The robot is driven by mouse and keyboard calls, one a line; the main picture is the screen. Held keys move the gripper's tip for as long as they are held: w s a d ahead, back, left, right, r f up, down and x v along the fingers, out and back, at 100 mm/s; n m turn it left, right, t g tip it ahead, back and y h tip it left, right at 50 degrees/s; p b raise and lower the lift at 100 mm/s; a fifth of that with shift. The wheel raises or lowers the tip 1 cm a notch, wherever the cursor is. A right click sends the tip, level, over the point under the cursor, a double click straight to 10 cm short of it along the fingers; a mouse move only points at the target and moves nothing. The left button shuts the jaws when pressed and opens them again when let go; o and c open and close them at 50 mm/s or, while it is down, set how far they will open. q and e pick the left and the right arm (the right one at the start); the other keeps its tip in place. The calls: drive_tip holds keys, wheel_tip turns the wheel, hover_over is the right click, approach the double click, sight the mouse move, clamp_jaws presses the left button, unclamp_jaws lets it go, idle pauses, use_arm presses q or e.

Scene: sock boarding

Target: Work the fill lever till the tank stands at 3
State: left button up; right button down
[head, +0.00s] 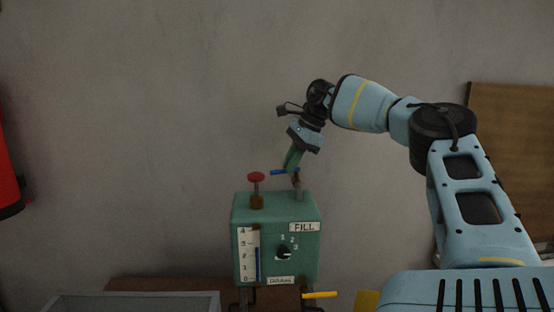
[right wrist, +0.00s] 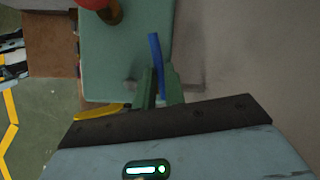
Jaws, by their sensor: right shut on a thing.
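The green tank box (head: 243,205) stands upright in the middle of the head view. The fill lever (head: 280,172), with a blue handle, stands on its top right, above the FILL plate (head: 304,227). The lever also shows in the right wrist view (right wrist: 155,58). My right gripper (head: 292,162) comes down from above and is shut on the lever; its green fingers (right wrist: 159,88) are on either side of it. The gauge (head: 247,255) is marked 0 to 4, and its blue column seems to end between 2 and 3. My left gripper is not in view.
A red knob (head: 256,177) stands on the box's top left. A black dial (head: 283,252) is on its front. A yellow lever (head: 320,295) sticks out below, near a lower plate (head: 281,280). A grey tray (head: 135,302) is at the lower left. Bare wall lies behind.

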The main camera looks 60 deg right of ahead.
drive_tip(key=shift+r, duration=0.2)
drive_tip(key=c, duration=1.5)
unclamp_jaws()
drive_tip(key=shift+f, duration=0.1)
drive_tip(key=shift+v, duration=3.95)
drive_tip(key=shift+f, duration=0.1)
